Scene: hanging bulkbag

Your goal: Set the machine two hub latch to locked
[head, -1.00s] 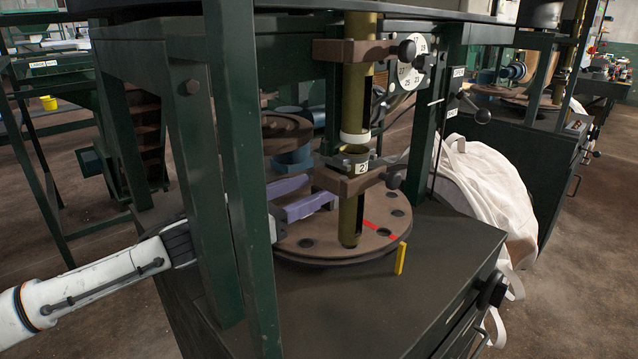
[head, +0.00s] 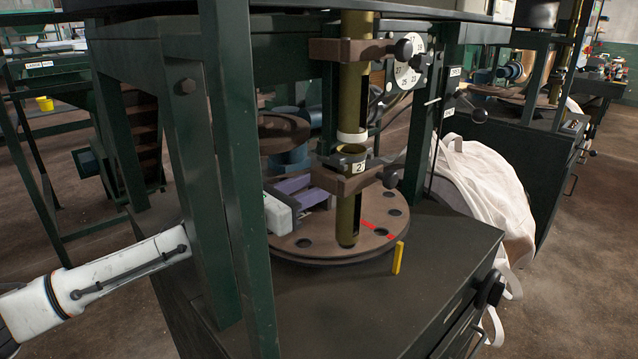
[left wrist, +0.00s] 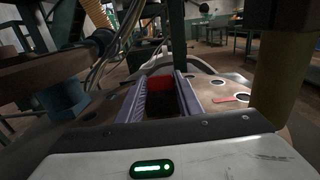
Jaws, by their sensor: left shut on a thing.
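Machine two carries a "2" label (head: 358,168) on the brown clamp around its olive vertical tube (head: 349,222). Below is a round brown plate (head: 330,247) with holes and a red mark (head: 377,228). My left gripper (head: 318,184) reaches in behind the green post, low over the plate's far left side. Its purple fingers (left wrist: 162,78) also show in the left wrist view, shut on a small red piece (left wrist: 158,83) between their tips. I cannot tell for certain whether this piece is the hub latch. The tube and clamp partly hide the fingertips in the head view. My right gripper is out of view.
Green frame posts (head: 238,190) stand close to my left arm. A yellow upright tab (head: 398,258) stands at the plate's front edge. A white bulk bag (head: 485,190) lies to the right. The dark bench top (head: 420,270) is clear in front.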

